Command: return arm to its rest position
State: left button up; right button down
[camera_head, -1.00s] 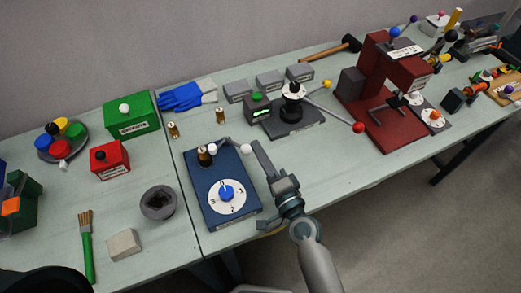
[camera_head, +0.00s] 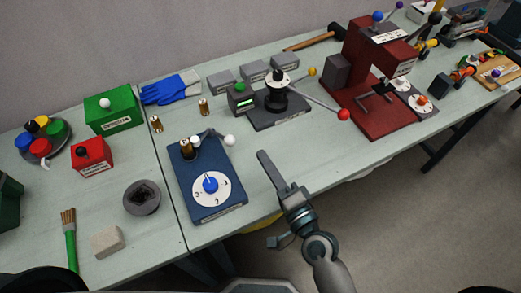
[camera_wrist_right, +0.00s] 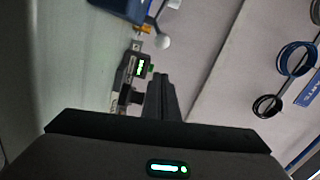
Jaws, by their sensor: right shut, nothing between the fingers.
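My right gripper (camera_head: 264,157) is shut and empty in the head view, over the table's front part, to the right of the blue pump-like box (camera_head: 217,208). Its arm comes in from the bottom right. In the right wrist view its closed dark fingers (camera_wrist_right: 160,82) point up the picture with nothing between them. The blue box has a white numbered dial with a blue knob, a brass piece on top and a lever with a white ball (camera_head: 229,140). A gap shows between my gripper and that ball. My left gripper does not show.
A dark device with a red-tipped lever (camera_head: 343,114) stands behind my right gripper. A red press (camera_head: 375,119) stands farther right. A grey bowl (camera_head: 142,213), red box (camera_head: 92,157) and green box (camera_head: 114,119) are left. The table front right of my gripper is clear.

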jog(key=shift+s+d, duration=0.15)
jog(key=shift+s, duration=0.4)
dwell(0.4)
